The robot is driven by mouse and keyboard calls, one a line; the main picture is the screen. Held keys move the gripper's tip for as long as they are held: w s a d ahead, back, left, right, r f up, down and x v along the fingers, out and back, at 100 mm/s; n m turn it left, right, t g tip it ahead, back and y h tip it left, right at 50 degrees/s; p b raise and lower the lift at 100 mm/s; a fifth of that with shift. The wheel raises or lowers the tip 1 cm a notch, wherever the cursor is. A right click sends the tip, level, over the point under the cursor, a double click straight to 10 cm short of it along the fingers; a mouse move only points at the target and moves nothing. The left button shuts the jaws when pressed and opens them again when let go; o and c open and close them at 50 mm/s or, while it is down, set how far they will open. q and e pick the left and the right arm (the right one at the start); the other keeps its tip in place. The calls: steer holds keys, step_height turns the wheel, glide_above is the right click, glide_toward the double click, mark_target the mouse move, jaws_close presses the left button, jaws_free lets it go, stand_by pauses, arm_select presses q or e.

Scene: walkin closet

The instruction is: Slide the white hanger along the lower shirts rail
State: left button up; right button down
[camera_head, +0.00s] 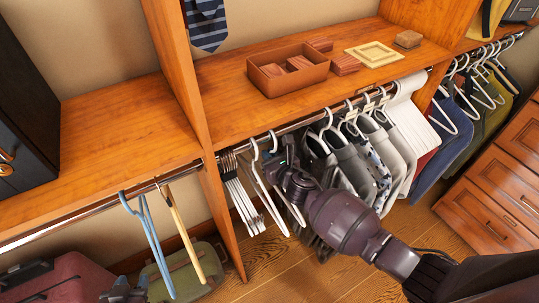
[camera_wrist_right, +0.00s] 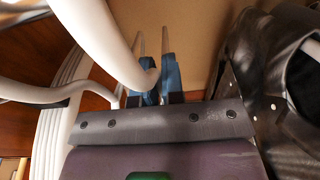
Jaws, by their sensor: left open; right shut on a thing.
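White hangers hang from the lower shirts rail (camera_head: 300,122) in the head view. My right gripper (camera_head: 283,163) is just below the rail and shut on a white hanger (camera_head: 275,141); my arm partly hides it. In the right wrist view a white hanger (camera_wrist_right: 116,45) curves down to the blue fingertips of my right gripper (camera_wrist_right: 157,82). Another empty white hanger (camera_head: 257,175) hangs close by on the left. My left gripper (camera_head: 125,291) is open at the lower left, away from the rail, and partly cut off.
Several bunched white hangers (camera_head: 238,195) hang at the rail's left end beside the wooden divider (camera_head: 203,120). Grey shirts (camera_head: 352,160) crowd the rail to the right. A wooden tray (camera_head: 290,84) stands on the shelf above. A green suitcase (camera_head: 190,272) stands below, left.

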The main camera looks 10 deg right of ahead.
steer(key=c, duration=1.3)
jaws_free()
steer(key=shift+o, duration=0.8)
steer(key=p+v, duration=0.1)
steer(key=v, duration=1)
